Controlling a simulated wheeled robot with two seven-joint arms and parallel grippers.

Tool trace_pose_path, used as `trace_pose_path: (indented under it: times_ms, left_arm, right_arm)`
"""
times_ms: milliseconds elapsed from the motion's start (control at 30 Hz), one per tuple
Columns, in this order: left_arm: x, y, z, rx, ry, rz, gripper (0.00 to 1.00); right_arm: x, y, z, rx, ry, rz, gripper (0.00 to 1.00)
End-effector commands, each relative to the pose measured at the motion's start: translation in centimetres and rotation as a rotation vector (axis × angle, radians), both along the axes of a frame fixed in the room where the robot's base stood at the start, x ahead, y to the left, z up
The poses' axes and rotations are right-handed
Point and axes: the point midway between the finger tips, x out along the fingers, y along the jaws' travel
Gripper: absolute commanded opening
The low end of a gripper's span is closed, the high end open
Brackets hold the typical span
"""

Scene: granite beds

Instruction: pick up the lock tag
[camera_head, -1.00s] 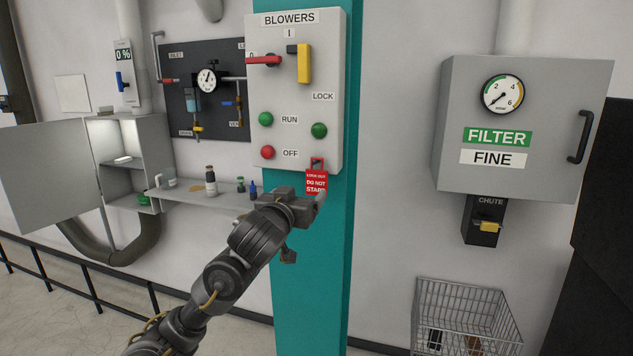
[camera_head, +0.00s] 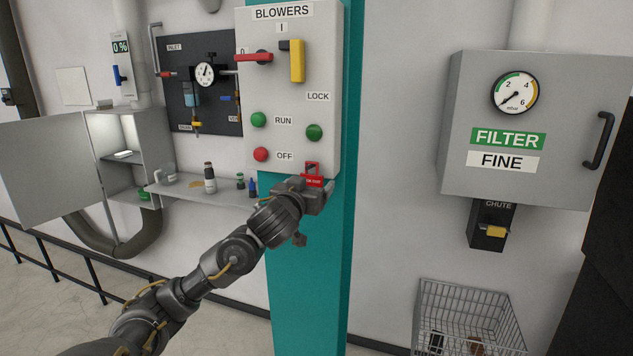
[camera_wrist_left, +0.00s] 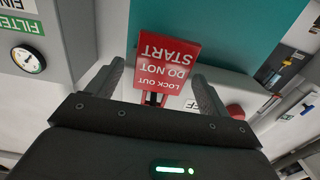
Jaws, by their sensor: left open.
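The red lock tag hangs at the bottom edge of the grey BLOWERS panel (camera_head: 289,110). In the head view only its top (camera_head: 313,170) shows, with my left gripper (camera_head: 322,184) in front of the rest. In the left wrist view the tag (camera_wrist_left: 165,60) appears upside down, with white "LOCK OUT DO NOT START" lettering. It stands between the two fingers of my left gripper (camera_wrist_left: 160,85), with gaps on both sides. The left gripper is open. My right gripper is in neither view.
A teal column (camera_head: 310,270) stands behind the panel. A shelf (camera_head: 205,193) with bottles is left of the gripper. The FILTER box (camera_head: 525,130), chute (camera_head: 490,222) and wire basket (camera_head: 470,315) are at the right, with bare wall between.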

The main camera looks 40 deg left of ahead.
Motion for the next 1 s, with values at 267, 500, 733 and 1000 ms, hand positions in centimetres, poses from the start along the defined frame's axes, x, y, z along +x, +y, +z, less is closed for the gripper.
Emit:
trace_pose_path:
  times_ms: [267, 500, 733, 1000]
  left_arm:
    - [-0.6, 1.0, 0.0, 0.001, -0.001, 0.015, 0.76]
    - [-0.7, 1.2, 0.0, 0.001, 0.0, 0.018, 0.45]
    - [-0.7, 1.1, 0.0, 0.001, 0.0, 0.017, 0.32]
    - [-0.5, 0.9, 0.2, -0.001, 0.0, 0.013, 0.32]
  right_arm:
    - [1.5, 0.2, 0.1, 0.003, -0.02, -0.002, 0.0]
    - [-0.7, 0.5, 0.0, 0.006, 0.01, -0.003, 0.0]
    - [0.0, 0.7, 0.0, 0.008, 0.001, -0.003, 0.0]
    - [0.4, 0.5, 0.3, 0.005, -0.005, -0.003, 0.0]
